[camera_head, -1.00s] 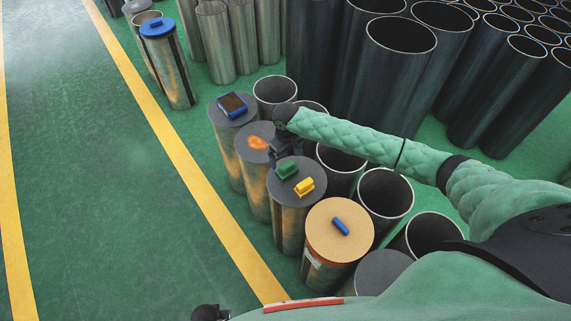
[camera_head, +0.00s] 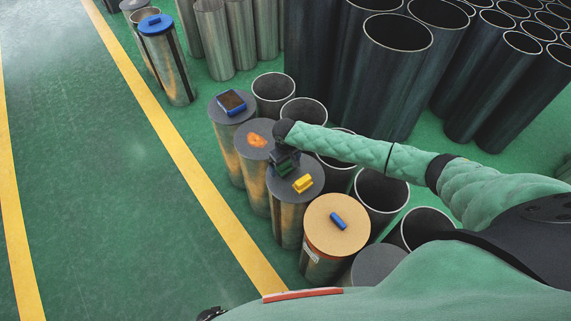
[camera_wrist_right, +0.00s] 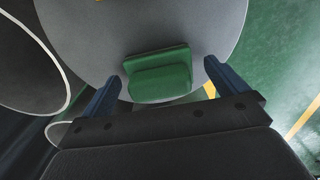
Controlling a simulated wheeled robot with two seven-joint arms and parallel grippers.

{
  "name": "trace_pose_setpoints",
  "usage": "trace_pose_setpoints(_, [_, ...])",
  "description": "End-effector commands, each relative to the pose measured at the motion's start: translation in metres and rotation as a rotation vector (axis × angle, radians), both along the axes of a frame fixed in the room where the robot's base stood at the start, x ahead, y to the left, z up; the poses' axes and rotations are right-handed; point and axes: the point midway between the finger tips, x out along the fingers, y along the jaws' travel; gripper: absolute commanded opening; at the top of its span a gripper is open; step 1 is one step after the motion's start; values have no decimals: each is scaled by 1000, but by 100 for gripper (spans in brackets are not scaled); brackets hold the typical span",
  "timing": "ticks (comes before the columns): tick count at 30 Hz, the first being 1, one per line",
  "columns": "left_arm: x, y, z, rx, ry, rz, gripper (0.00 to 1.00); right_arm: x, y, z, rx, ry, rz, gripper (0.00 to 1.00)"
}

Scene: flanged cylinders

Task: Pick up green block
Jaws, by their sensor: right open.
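The green block (camera_head: 285,170) lies on the grey top of a metal cylinder (camera_head: 309,199), partly hidden by my right gripper (camera_head: 285,163) in the head view. In the wrist view the green block (camera_wrist_right: 160,78) sits between the two fingers of my right gripper (camera_wrist_right: 164,72). The fingers are spread wide, with a visible gap on each side of the block. Whether they reach down to its height is hard to tell. My left gripper does not show.
A yellow block (camera_head: 302,184) lies close by on the same top. Neighbouring tops hold an orange item (camera_head: 256,140), a dark-and-blue block (camera_head: 231,102) and a small blue block (camera_head: 338,220). Open tubes (camera_head: 382,190) stand on the right; open floor (camera_head: 100,200) is on the left.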

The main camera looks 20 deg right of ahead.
Motion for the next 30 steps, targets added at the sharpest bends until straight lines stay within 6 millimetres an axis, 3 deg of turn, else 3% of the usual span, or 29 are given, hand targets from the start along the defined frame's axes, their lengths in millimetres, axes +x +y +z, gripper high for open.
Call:
trace_pose_setpoints(10, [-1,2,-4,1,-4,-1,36,0,0,-6,-1,0,0,98])
trace_pose_setpoints(18, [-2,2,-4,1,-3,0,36,0,0,-5,-1,0,0,47])
trace_pose_setpoints(30, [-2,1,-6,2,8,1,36,1,0,2,1,-3,0,47])
